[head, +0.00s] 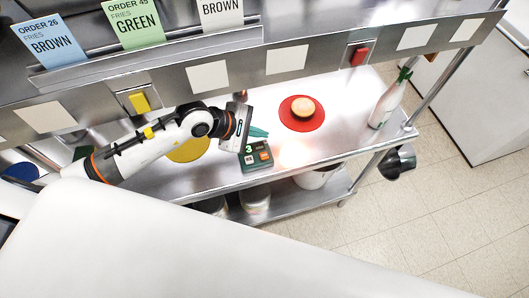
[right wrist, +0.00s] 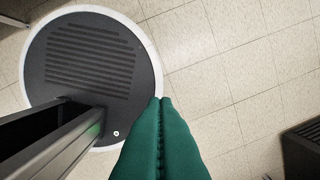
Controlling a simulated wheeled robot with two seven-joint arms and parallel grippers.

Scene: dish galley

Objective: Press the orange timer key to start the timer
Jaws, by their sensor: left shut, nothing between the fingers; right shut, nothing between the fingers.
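The timer (head: 257,163) is a dark green box near the front edge of the steel shelf. A green "3" shows at its upper left. The orange timer key (head: 264,156) is on its right side, beside a pale key. My left gripper (head: 266,133) is just behind the timer in the head view, its teal fingers shut and empty. The fingers appear apart from the orange key; their exact height above the shelf is hard to tell. My right gripper (right wrist: 160,102) shows in the right wrist view, its green fingers shut and empty over the floor.
A red disc (head: 288,120) with a bun (head: 303,107) lies right of the timer. A yellow disc (head: 188,152) is partly behind my left arm. A white bottle (head: 387,103) stands at the right end. Order cards (head: 134,24) and a metal rail (head: 235,75) are above.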

